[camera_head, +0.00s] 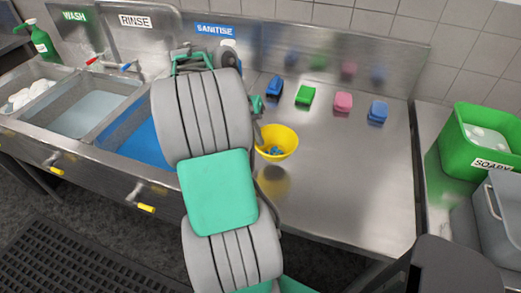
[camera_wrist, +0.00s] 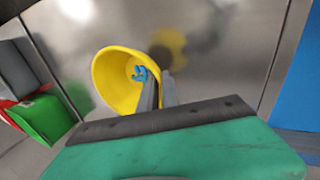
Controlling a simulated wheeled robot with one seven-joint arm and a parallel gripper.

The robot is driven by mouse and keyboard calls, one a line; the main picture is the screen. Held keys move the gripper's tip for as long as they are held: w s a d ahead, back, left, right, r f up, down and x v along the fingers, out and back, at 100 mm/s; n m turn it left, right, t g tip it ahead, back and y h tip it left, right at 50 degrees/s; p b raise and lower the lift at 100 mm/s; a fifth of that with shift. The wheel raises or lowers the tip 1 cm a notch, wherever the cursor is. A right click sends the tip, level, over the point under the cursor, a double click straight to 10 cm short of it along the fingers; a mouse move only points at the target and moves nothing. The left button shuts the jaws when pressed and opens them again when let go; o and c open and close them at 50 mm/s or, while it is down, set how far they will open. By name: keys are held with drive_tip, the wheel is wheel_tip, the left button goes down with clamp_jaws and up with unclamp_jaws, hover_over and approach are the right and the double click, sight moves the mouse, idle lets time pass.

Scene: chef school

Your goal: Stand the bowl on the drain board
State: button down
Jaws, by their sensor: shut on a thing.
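The yellow bowl (camera_head: 281,139) is held tilted above the steel drain board (camera_head: 345,180), to the right of the sinks. It also shows in the wrist view (camera_wrist: 112,75), with its hollow side facing the camera and a small blue mark or object inside. My gripper (camera_wrist: 154,88) is shut on the bowl's rim at its right side. In the head view my arm hides most of the gripper. A yellow reflection below the bowl shows on the board, apart from the bowl.
Blue, green, pink and blue sponges (camera_head: 343,102) stand in a row at the board's back. A green "soapy" tub (camera_head: 455,145) and grey bin (camera_head: 505,220) are at right. Three sinks, one with blue liquid (camera_head: 140,140), are at left. The board's front right is clear.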

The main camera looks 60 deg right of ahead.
sight(275, 147)
drive_tip(key=x, duration=0.4)
drive_tip(key=shift+w+d+f+b, duration=0.15)
drive_tip(key=shift+w+d+b, duration=0.2)
drive_tip(key=shift+b, duration=0.05)
drive_tip(key=shift+f, duration=0.15)
drive_tip(key=shift+f, duration=0.1)
drive_tip(key=c, duration=1.6)
unclamp_jaws()
